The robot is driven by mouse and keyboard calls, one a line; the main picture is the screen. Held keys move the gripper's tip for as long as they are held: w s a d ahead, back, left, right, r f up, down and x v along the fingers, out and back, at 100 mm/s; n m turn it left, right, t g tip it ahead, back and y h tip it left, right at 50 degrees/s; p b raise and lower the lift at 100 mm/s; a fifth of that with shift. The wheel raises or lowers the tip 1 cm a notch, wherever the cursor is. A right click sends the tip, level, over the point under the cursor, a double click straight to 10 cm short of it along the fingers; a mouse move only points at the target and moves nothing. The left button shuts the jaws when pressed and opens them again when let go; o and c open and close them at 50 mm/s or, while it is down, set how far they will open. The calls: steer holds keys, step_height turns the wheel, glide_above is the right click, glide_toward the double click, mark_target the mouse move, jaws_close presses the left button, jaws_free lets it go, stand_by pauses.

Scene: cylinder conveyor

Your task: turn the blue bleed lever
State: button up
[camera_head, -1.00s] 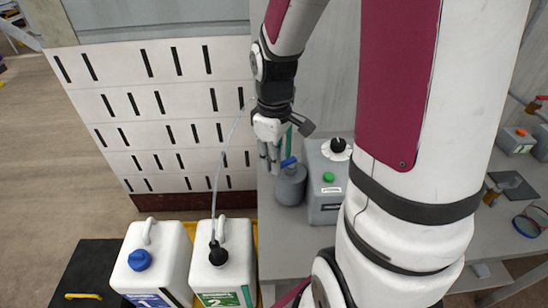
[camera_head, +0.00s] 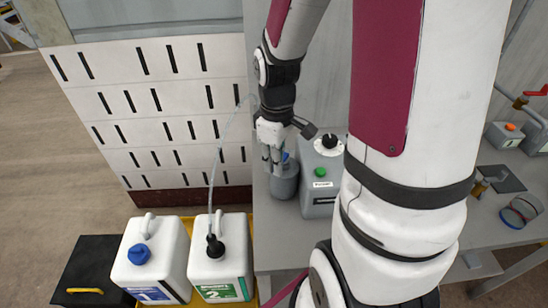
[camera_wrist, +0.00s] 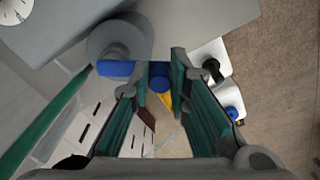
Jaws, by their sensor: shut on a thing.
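The blue bleed lever (camera_wrist: 116,68) is on a round grey pump body, seen in the wrist view; a small blue part of it shows in the head view (camera_head: 286,156). The grey pump body (camera_head: 285,182) stands on the grey bench beside a grey box unit. My gripper (camera_head: 272,166) points down at the top of the pump body. In the wrist view my gripper (camera_wrist: 160,78) has its teal-padded fingers closed around a blue piece that appears to be part of the lever. The fingers hide part of the lever, and its exact angle is hard to tell.
The grey box unit (camera_head: 322,180) with a green button and black dial stands close right of the pump. A clear hose (camera_head: 220,140) runs from the white canister (camera_head: 220,260) up past my gripper. Another white canister (camera_head: 148,262) stands left of it.

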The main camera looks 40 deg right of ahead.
steer(key=shift+s+f, duration=0.3)
steer(key=shift+s, duration=0.1)
steer(key=shift+s+d+p, duration=0.3)
steer(key=shift+s+p, duration=0.2)
steer(key=shift+s, duration=0.05)
steer(key=shift+s+d+p, duration=0.45)
steer(key=shift+s+d, duration=0.05)
